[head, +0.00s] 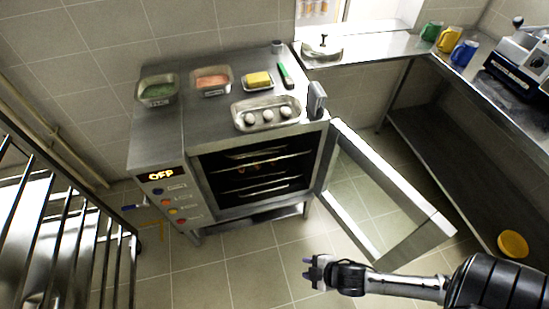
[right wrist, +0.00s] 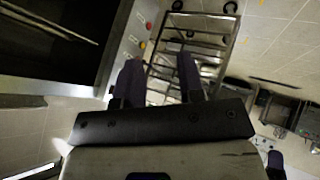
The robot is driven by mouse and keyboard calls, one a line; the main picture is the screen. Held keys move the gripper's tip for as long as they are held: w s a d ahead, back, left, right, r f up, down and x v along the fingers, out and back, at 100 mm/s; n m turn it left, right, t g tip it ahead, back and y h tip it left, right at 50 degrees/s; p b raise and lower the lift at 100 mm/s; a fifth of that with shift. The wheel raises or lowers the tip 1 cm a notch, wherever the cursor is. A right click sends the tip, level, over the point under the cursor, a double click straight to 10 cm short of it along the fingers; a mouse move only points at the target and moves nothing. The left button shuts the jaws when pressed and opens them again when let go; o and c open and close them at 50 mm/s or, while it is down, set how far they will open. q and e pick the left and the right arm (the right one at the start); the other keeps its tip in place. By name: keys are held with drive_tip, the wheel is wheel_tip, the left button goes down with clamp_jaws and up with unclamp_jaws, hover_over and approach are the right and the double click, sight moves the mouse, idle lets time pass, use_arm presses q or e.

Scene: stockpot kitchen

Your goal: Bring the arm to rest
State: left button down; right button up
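My right gripper (head: 309,270) is at the bottom of the head view, in front of the oven and below its open door. Its arm comes in from the lower right. In the right wrist view its two dark fingers (right wrist: 158,72) stand apart with nothing between them. It touches nothing that I can see. My left gripper is in neither view. The oven (head: 256,170) stands against the back wall, and its glass door (head: 375,200) is swung open to the right. Its display reads OFF.
On the oven top are a tray with eggs (head: 240,121), two food pans, yellow food on a dish and a green-handled thing. A steel rack (head: 85,245) stands at the left, a counter with mugs at the right. A yellow bowl (head: 513,243) sits low at right. Floor before the oven is clear.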

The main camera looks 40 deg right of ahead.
drive_tip(key=s+d+r+m+g+h, duration=0.1)
drive_tip(key=d+r+m+g+h, duration=0.1)
drive_tip(key=d+r+h, duration=0.3)
drive_tip(key=s+d+r+m+g, duration=0.1)
drive_tip(key=d+r+m+g, duration=0.15)
drive_tip(key=r, duration=0.45)
drive_tip(key=s+a+f+m+y+b, duration=0.1)
drive_tip(key=a+f+m+y+b, duration=0.25)
drive_tip(key=a, duration=0.75)
wheel_tip(320, 180, up, 38)
drive_tip(key=p, duration=3.8)
drive_tip(key=shift+s+f+p, duration=0.2)
drive_tip(key=shift+f+p, duration=0.05)
drive_tip(key=shift+p, duration=0.1)
